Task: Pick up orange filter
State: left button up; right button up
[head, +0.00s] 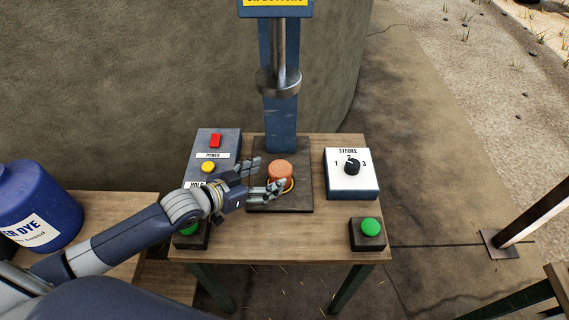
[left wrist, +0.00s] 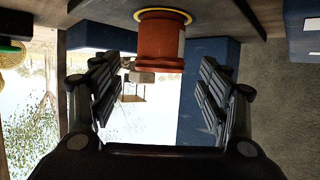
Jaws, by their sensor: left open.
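The orange filter (head: 281,170) is a short orange cylinder standing on the dark base plate (head: 300,202) of the press, with a yellow ring around its foot. My left gripper (head: 264,176) is open beside it, with its fingers pointing toward it. In the left wrist view the filter (left wrist: 161,42) appears upside down, centred between the spread fingers of my gripper (left wrist: 160,85) and beyond their tips. I cannot tell whether a finger touches it. My right gripper is in neither view.
The press ram (head: 279,82) hangs above the filter on a blue column (head: 280,124). A power box (head: 226,148), a stroke dial box (head: 351,182) and green buttons (head: 370,229) stand on the wooden table (head: 290,248). A blue drum (head: 50,190) stands at left.

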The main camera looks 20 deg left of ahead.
aim_at(275, 173)
pick_arm(q)
jog(key=x, duration=0.4)
jog(key=shift+w+d+r, duration=0.15)
jog(key=shift+d+r, duration=0.05)
jog(key=shift+d, duration=0.1)
jog(key=shift+w+d+f, duration=0.1)
jog(key=shift+w+f, duration=0.05)
jog(key=shift+w, duration=0.15)
jog(key=shift+w+d+f+p, duration=0.1)
jog(key=shift+w+p, duration=0.2)
jog(key=x, duration=0.4)
jog(key=shift+p, duration=0.35)
jog(key=shift+w+d, duration=0.1)
jog(key=shift+w, duration=0.1)
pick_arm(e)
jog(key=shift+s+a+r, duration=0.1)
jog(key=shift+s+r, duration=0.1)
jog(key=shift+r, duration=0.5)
pick_arm(q)
jog(key=shift+c, duration=0.6)
jog(key=c, duration=1.3)
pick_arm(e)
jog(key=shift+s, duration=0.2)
